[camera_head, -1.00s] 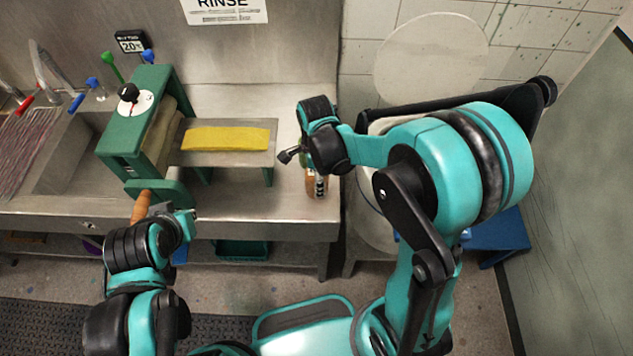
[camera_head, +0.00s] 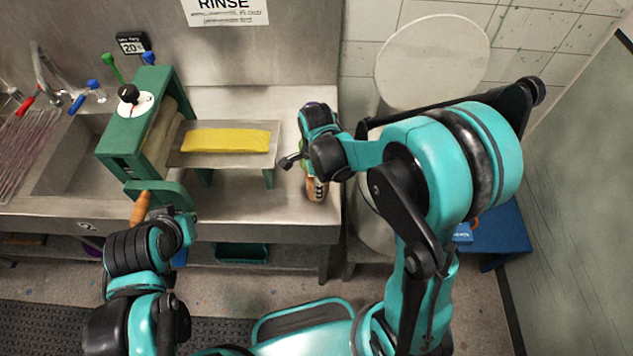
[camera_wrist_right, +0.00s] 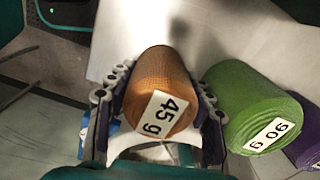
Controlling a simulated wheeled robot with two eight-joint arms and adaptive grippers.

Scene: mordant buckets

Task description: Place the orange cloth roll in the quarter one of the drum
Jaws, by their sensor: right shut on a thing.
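The orange cloth roll (camera_wrist_right: 150,72), labelled 45 g, is between the two fingers of my right gripper (camera_wrist_right: 160,102), which is shut on it. In the head view the orange roll (camera_head: 317,192) shows just below my right gripper (camera_head: 306,168), over the right end of the steel counter. The pale drum (camera_head: 374,225) stands right of the counter; my right arm covers most of it, and its opening and quarters are hidden. My left gripper (camera_head: 181,223) is beside the wringer's wooden handle (camera_head: 140,208); its fingers do not show clearly.
A green roll (camera_wrist_right: 243,95) labelled 90 g and a purple roll (camera_wrist_right: 306,146) lie close right of the held roll. The green wringer (camera_head: 128,150) and a tray with yellow cloth (camera_head: 225,140) stand left. A round pale lid (camera_head: 432,62) is raised behind the drum.

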